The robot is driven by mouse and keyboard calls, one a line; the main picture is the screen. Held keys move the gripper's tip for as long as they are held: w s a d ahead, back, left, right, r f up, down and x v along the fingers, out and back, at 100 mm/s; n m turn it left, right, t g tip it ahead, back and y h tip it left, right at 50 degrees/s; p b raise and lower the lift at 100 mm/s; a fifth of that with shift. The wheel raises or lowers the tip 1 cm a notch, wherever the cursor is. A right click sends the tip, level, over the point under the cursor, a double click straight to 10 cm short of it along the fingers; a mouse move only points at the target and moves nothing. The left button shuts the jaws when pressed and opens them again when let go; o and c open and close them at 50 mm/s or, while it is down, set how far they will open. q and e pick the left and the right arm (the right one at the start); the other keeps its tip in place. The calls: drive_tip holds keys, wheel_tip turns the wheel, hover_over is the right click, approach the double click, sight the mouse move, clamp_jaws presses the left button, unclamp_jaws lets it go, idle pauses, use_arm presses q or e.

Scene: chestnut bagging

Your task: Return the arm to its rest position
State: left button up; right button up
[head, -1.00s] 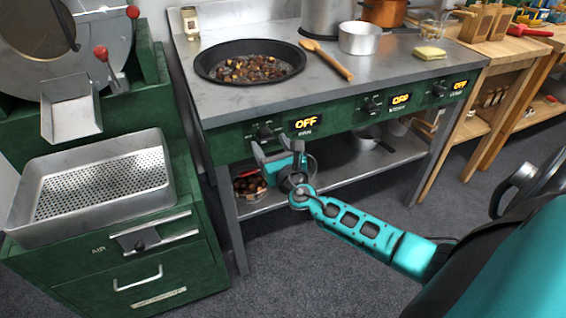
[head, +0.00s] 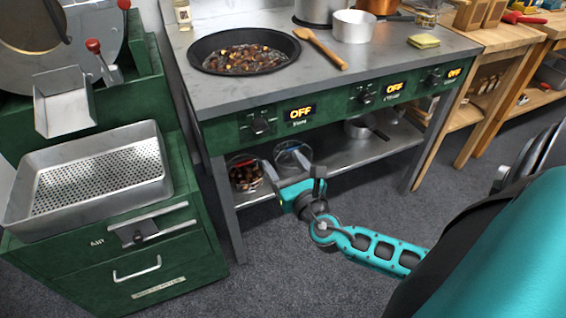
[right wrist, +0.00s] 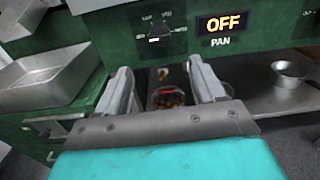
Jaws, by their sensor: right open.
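My right arm comes in from the lower right in the head view. Its gripper (head: 293,174) is in front of the stove's lower shelf, below the control panel. It is open and empty, with both fingers apart. My left gripper is in neither view.
The green stove (head: 222,132) has a black pan (head: 198,66) of chestnuts, a wooden spoon (head: 322,50) and a pot (head: 354,27) on top. Its displays read OFF. A perforated tray (head: 30,226) on a green cabinet stands left. Grey floor (head: 300,285) is open in front.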

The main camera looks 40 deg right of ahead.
use_arm(q)
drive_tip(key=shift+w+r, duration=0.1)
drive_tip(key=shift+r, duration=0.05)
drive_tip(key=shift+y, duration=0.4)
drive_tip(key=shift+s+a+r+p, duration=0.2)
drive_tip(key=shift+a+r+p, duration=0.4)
drive_tip(key=shift+p, duration=0.75)
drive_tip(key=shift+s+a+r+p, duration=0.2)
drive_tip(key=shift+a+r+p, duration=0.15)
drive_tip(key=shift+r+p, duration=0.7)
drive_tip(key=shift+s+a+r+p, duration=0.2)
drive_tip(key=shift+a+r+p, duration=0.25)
drive_tip(key=shift+p, duration=1.15)
use_arm(e)
drive_tip(key=s+a+f+m+g+y, duration=0.1)
drive_tip(key=s+a+m+g+y, duration=0.2)
drive_tip(key=m, duration=1.2)
drive_tip(key=s+a+f+m+g+y, duration=0.2)
drive_tip(key=s+a+m, duration=0.8)
drive_tip(key=m, duration=0.5)
drive_tip(key=shift+a+m+g+y, duration=0.4)
drive_tip(key=shift+a+g+y, duration=0.2)
drive_tip(key=shift+g+y, duration=0.15)
drive_tip(key=shift+f, duration=0.1)
